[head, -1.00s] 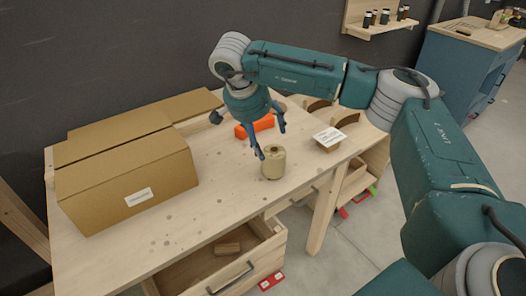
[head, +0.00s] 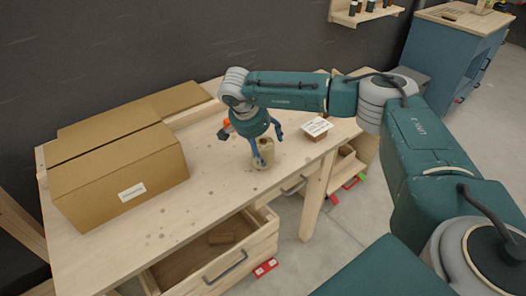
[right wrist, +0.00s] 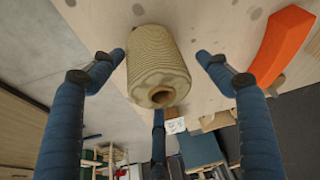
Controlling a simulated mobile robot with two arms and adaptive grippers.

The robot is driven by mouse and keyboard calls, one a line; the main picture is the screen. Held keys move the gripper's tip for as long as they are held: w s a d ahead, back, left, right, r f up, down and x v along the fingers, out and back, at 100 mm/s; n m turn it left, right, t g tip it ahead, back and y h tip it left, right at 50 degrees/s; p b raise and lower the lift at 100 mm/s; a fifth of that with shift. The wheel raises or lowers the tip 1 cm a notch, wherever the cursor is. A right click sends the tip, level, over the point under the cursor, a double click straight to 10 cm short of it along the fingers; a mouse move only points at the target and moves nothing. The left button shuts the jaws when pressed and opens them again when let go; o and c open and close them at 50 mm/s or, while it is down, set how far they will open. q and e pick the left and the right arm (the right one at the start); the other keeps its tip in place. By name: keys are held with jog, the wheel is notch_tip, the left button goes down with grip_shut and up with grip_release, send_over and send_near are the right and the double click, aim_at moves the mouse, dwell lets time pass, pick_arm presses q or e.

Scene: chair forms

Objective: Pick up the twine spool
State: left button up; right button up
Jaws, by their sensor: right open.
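The twine spool (head: 266,156) is a beige wound cylinder with a hole in its end. It stands upright on the wooden table (head: 205,180) near the front edge. In the right wrist view the spool (right wrist: 157,60) shows between the two side fingers, with a gap on each side, and the third finger is below it in the picture. My right gripper (head: 254,148) is open and empty, its blue fingers close above and around the spool. One finger hides part of the spool in the head view; contact cannot be told. My left gripper is not in view.
A large cardboard box (head: 115,185) takes up the table's left side. An orange object (right wrist: 280,45) lies near the spool, mostly behind my gripper in the head view. A small labelled block (head: 317,128) is to the right. An open drawer (head: 235,262) juts out below.

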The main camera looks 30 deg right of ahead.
jog(key=shift+c, duration=0.7)
jog(key=shift+r, duration=0.1)
jog(key=c, duration=1)
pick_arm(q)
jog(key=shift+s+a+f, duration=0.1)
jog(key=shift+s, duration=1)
pick_arm(e)
jog(key=shift+c, duration=0.2)
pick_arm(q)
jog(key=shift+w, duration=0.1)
pick_arm(e)
jog(key=shift+r, duration=0.1)
jog(key=shift+r, duration=0.6)
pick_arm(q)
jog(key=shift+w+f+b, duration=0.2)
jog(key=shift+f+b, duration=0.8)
pick_arm(e)
notch_tip(320, 180, up, 19)
jog(key=shift+f, duration=0.2)
